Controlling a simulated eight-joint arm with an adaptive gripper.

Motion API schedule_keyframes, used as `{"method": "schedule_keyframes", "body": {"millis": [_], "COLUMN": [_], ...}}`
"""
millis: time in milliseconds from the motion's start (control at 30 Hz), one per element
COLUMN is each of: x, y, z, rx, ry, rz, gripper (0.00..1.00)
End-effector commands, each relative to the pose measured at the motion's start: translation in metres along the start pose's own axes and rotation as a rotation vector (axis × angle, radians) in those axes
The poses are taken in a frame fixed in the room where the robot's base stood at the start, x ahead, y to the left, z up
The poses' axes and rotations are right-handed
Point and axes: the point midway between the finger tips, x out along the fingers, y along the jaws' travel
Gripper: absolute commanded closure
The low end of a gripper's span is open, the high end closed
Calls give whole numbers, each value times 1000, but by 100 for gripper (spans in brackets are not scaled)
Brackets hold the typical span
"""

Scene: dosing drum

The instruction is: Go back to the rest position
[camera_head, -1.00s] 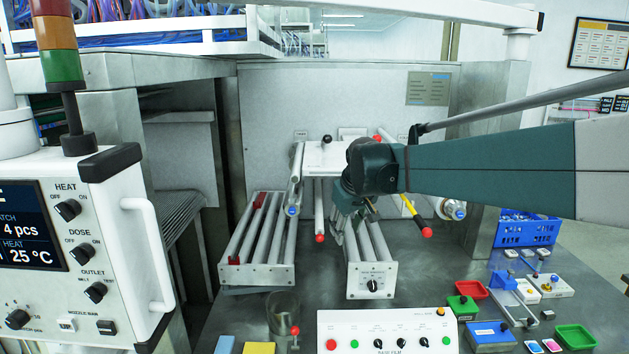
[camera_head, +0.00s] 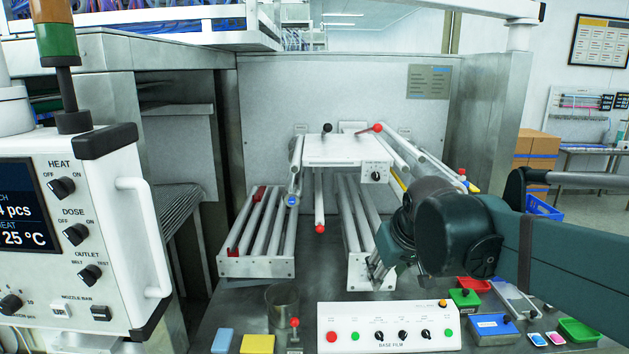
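My gripper (camera_head: 380,276) hangs below the dark green wrist of my arm, right of centre, in front of the right-hand roller rack (camera_head: 356,225). It is small and partly hidden by the wrist, and I cannot tell whether it is open or shut. I see nothing clearly held in it. My arm comes in from the right edge and covers part of the bench there.
A white control box (camera_head: 388,326) with knobs stands at the front. The left roller rack (camera_head: 257,262), a white upper plate (camera_head: 345,150) and red-tipped levers stand behind. A metal cup (camera_head: 282,306) and coloured trays (camera_head: 577,331) are nearby. A white panel (camera_head: 95,230) stands left.

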Motion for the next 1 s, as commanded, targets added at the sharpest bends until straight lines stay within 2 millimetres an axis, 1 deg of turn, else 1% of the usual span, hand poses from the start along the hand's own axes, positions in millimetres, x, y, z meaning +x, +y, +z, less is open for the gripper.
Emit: {"method": "schedule_keyframes", "body": {"millis": [33,267,500,800,900,1000], "x": [0,-5,-4,4,8,12], "y": [0,0,-2,-6,-8,-10], "z": [14,67,123,192,214,230], "rx": [11,62,114,179,199,215], "ry": [3,17,32,52,58,63], "rz": [2,12,21,34,37,39], "gripper": [65,65,65,65,65,65]}}
